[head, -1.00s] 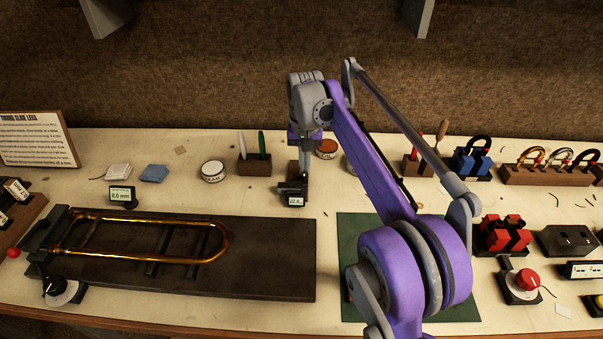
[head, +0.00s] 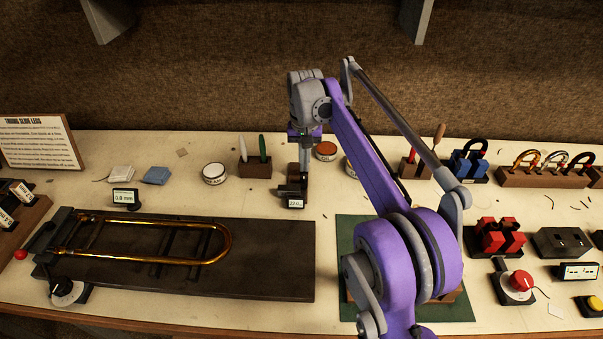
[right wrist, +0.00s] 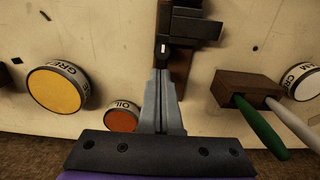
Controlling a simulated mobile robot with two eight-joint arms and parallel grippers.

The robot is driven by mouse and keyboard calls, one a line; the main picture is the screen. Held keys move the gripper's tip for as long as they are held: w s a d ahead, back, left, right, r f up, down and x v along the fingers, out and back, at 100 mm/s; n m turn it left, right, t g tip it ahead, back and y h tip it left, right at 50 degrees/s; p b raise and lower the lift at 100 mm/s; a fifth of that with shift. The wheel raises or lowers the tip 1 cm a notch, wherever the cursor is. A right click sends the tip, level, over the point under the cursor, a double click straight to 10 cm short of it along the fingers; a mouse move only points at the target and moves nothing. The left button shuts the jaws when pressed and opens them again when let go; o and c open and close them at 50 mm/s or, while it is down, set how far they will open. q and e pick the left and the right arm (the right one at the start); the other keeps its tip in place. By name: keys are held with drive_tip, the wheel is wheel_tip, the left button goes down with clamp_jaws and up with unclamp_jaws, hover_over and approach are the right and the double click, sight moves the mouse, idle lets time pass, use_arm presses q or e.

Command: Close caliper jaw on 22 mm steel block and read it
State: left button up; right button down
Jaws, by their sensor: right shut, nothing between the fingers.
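The caliper (head: 291,189) is a small dark tool on a brown base at the middle of the bench. Its little display (head: 295,204) faces me and seems to read about 22; the last digit is too small to be sure. My right gripper (head: 304,172) points down at the caliper's back part, fingers together and empty. In the right wrist view its closed fingertips (right wrist: 162,68) are at a small dark piece with a white mark on the caliper (right wrist: 190,27). I cannot tell whether they touch it. I cannot make out the steel block apart from the caliper. My left gripper is out of view.
A brass slide (head: 150,259) lies on a dark board (head: 270,275) at front left. An oil tin (head: 326,149) and a brown tool holder (head: 254,169) stand close behind the caliper. My right arm covers part of a green mat (head: 345,230).

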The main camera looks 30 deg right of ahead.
wheel_tip(320, 180, up, 7)
drive_tip(key=p, duration=0.5)
drive_tip(key=shift+f, duration=0.15)
idle(0.4)
